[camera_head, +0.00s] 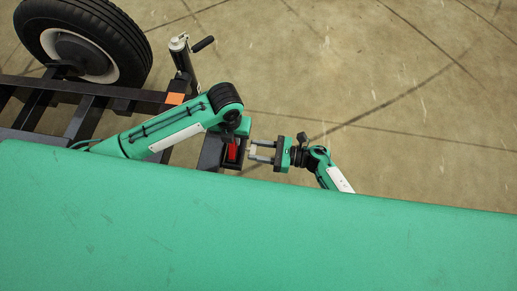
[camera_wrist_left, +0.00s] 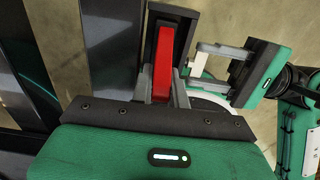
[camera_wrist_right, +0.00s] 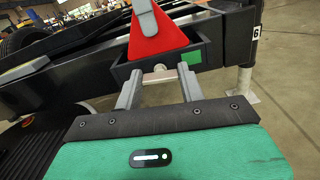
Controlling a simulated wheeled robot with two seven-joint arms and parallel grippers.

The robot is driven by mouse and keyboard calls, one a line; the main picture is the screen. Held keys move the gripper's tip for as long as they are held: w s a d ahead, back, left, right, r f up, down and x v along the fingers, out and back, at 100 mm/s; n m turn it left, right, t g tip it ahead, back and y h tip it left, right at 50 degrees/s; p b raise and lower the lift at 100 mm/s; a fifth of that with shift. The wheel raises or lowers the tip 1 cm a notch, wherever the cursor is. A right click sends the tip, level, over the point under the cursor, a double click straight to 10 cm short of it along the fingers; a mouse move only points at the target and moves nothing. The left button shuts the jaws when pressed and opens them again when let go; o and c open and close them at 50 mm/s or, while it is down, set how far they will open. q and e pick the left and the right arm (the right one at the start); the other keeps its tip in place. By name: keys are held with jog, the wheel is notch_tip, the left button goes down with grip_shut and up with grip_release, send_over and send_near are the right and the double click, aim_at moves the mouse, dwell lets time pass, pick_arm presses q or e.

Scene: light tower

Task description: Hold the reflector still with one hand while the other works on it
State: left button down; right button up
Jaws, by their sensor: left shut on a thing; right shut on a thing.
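The red triangular reflector (camera_wrist_right: 160,42) stands upright in a black open-topped holder (camera_wrist_right: 207,52) at the trailer's end. It shows edge-on in the left wrist view (camera_wrist_left: 162,60) and as a small red patch in the head view (camera_head: 232,152). My left gripper (camera_wrist_left: 162,85) is shut on the reflector; one grey finger crosses its top in the right wrist view. My right gripper (camera_head: 252,152) faces the holder from the right, apart from the reflector. Its fingers are spread but shut on a small whitish piece (camera_wrist_left: 197,65), which also shows in the right wrist view (camera_wrist_right: 160,73).
The black trailer frame (camera_head: 130,93) lies at the left with a tyre (camera_head: 118,45). A jack with a crank (camera_head: 181,55) stands behind the holder, near an orange patch (camera_head: 174,98). The concrete floor (camera_head: 380,90) at the right is clear.

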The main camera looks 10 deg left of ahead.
jog(key=m, duration=2.8)
jog(key=shift+w+d+f+m, duration=0.15)
jog(key=shift+d+f+m, duration=0.15)
jog(key=shift+m, duration=0.1)
jog(key=m, duration=0.3)
jog(key=shift+m, duration=0.3)
jog(key=m, duration=0.3)
jog(key=shift+m, duration=0.3)
jog(key=m, duration=0.3)
jog(key=shift+m, duration=0.3)
jog(key=m, duration=0.5)
jog(key=shift+s+m, duration=0.2)
jog(key=shift+m, duration=2.2)
